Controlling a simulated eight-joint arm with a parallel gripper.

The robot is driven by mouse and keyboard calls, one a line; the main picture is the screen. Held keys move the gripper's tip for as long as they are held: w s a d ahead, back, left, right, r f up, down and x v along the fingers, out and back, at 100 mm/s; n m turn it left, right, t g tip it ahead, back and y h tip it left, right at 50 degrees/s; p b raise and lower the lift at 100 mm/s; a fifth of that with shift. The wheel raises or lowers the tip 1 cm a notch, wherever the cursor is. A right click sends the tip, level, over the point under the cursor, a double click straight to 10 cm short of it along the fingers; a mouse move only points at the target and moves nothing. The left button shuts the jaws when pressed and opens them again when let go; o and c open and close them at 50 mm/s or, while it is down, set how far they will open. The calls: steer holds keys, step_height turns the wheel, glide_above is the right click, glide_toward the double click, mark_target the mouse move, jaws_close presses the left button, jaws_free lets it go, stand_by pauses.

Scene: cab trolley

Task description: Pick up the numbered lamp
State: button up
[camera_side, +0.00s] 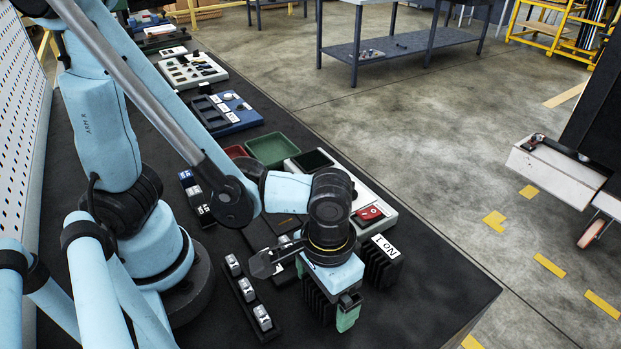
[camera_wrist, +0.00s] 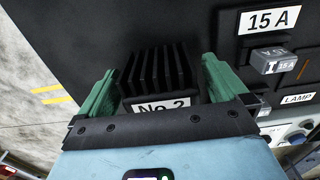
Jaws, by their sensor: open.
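In the wrist view, a black finned block labelled "No.2" (camera_wrist: 160,72) sits between the two green fingers of my gripper (camera_wrist: 159,78). The fingers are open, one on each side of it; I cannot tell whether either touches it. In the side view, my gripper (camera_side: 347,312) is low at the front of the bench, beside a black finned block (camera_side: 316,303) that it partly hides. A second black finned block labelled "No 1" (camera_side: 381,267) stands just to the right. A "LAMP" label (camera_wrist: 298,98) shows at the right of the wrist view.
A small grey "15 A" block (camera_wrist: 270,61) is near my right finger. A dark strip with several silver pieces (camera_side: 246,288) lies left of my gripper. A panel with a red switch (camera_side: 367,213) is behind. A green tray (camera_side: 272,150) stands farther back. The bench's right front corner is clear.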

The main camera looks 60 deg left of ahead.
steer(key=shift+c, duration=0.2)
steer(key=c, duration=1.2)
steer(key=shift+r, duration=0.2)
steer(key=shift+r, duration=6)
